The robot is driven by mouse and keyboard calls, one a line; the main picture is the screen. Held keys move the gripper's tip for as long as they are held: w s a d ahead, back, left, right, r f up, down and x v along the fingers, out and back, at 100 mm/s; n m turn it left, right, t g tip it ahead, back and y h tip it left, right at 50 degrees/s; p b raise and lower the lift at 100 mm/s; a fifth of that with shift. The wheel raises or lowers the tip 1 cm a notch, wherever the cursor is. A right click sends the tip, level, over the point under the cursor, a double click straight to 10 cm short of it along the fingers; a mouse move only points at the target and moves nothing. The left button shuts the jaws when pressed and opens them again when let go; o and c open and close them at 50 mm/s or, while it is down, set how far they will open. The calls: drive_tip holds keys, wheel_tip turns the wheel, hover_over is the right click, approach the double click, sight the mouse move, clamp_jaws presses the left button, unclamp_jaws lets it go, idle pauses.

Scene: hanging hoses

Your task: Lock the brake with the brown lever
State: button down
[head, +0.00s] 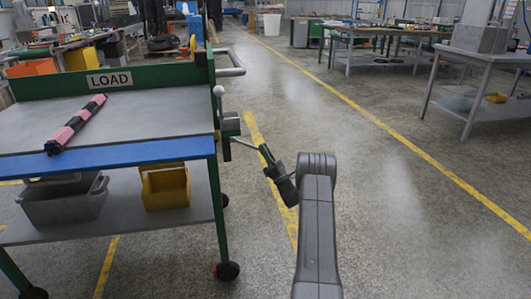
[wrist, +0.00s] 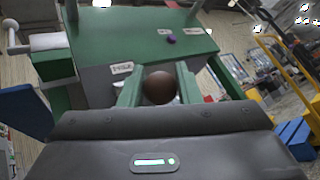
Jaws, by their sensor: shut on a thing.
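The brown lever's round knob (wrist: 160,88) sits between the two green fingers of my gripper (wrist: 159,76) in the wrist view. The gripper is shut on it. In the head view my gripper (head: 265,155) is at the right side of the cart, at the outer end of a thin lever rod (head: 244,144). The rod runs from a dark green brake box (head: 230,124) on the cart's side. The box's green top (wrist: 150,48) fills the middle of the wrist view, with small white labels whose text is hard to read. The knob is hidden in the head view.
A pale-knobbed upright lever (head: 219,92) stands beside the box. Grey (head: 62,200) and yellow (head: 165,188) bins sit below. Floor to the right is clear.

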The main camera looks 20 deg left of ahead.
drive_tip(key=shift+s+a+f, duration=0.2)
drive_tip(key=shift+a+f, duration=0.05)
drive_tip(key=shift+f, duration=0.2)
drive_tip(key=c, duration=1.1)
unclamp_jaws()
drive_tip(key=shift+a, duration=0.1)
drive_tip(key=shift+r, duration=0.1)
drive_tip(key=shift+d, duration=0.2)
drive_tip(key=shift+d+f, duration=0.2)
drive_tip(key=p+v, duration=0.2)
drive_tip(key=v, duration=1.1)
drive_tip(key=shift+a, duration=0.15)
